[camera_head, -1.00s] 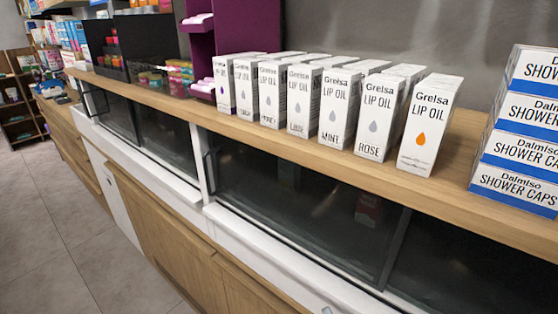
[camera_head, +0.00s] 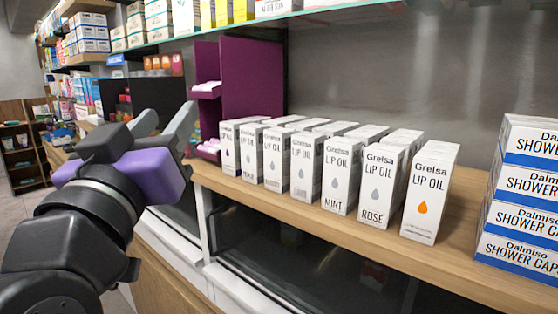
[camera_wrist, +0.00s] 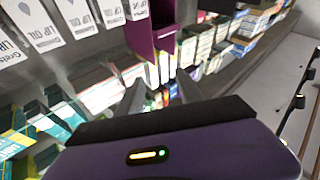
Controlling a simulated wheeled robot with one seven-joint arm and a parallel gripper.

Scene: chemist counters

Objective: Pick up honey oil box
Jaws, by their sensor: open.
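White Grelsa lip oil boxes stand upright in a row of several columns on the wooden counter in the head view. The rightmost front box (camera_head: 430,193) has an orange drop; its flavour word is too small to read. The box beside it on the left reads ROSE (camera_head: 383,185), and the one after it reads MINT (camera_head: 340,177); both have grey drops. My gripper (camera_head: 168,118) is open and empty, raised left of the row and apart from it. In the wrist view its fingers (camera_wrist: 158,85) point towards a purple stand, with some lip oil boxes (camera_wrist: 45,25) at upper left.
Stacked Dalmiso shower cap boxes (camera_head: 522,195) stand right of the row, with bare counter (camera_head: 465,205) between. A purple stand (camera_head: 250,80) is behind the left end. A glass shelf (camera_head: 330,15) with boxes runs above. Dark glass fronts lie below the counter.

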